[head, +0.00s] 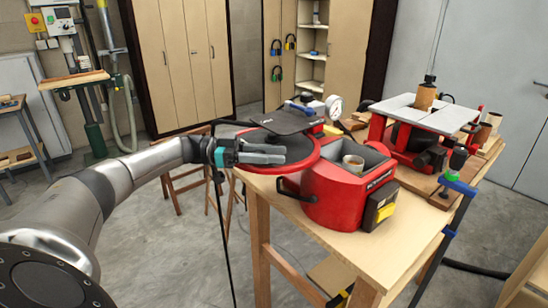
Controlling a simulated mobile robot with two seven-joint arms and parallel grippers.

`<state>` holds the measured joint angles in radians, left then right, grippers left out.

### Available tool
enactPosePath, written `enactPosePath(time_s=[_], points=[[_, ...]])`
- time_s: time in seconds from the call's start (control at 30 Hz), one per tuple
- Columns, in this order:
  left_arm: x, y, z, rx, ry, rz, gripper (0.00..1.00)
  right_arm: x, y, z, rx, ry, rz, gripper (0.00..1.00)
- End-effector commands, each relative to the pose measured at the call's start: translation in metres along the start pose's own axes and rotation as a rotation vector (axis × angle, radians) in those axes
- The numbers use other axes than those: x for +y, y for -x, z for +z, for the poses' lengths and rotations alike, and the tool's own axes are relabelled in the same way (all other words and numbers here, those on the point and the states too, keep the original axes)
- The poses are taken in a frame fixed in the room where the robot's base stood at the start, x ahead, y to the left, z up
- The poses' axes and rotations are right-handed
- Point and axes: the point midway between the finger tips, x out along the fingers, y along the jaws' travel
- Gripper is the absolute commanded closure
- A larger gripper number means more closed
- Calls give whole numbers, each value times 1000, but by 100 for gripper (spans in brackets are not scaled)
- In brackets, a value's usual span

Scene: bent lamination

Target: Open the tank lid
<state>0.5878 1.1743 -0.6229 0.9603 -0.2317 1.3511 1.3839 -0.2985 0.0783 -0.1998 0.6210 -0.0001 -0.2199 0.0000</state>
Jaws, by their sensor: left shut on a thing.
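The red tank (330,205) stands on the near part of the wooden table. Its grey interior shows open at the top, with a small round container (353,164) inside. A round lid with a red rim (303,165) and dark face lies to the left of the opening, overhanging the table's left edge. My left gripper (284,154) reaches in from the left over the lid and is shut at it. The exact grip point is hidden by the fingers. My right gripper is not in view.
A black plate (285,120) and a pressure gauge (334,106) are just behind the lid. A red machine with a grey top (425,114) stands farther right. Clamps (457,184) line the right edge. A stool (185,172) is behind my arm.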

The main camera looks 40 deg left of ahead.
Motion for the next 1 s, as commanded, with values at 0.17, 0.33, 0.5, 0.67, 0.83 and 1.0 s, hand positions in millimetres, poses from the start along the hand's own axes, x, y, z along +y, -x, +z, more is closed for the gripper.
enactPosePath(time_s=[0.17, 0.33, 0.5, 0.67, 0.83, 1.0], points=[[1, 0, 2, -4, 1, 3, 100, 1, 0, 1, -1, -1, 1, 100], [1, -1, 1, -4, 0, 3, 57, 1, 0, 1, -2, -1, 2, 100], [0, 0, 1, -2, 0, 2, 38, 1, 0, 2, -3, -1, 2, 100], [0, 0, 0, -1, 0, 1, 34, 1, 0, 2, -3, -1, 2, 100], [0, 2, 0, -1, 0, 0, 34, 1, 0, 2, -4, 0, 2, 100], [-1, 22, 2, -3, 0, -3, 34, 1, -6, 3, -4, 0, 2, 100]])
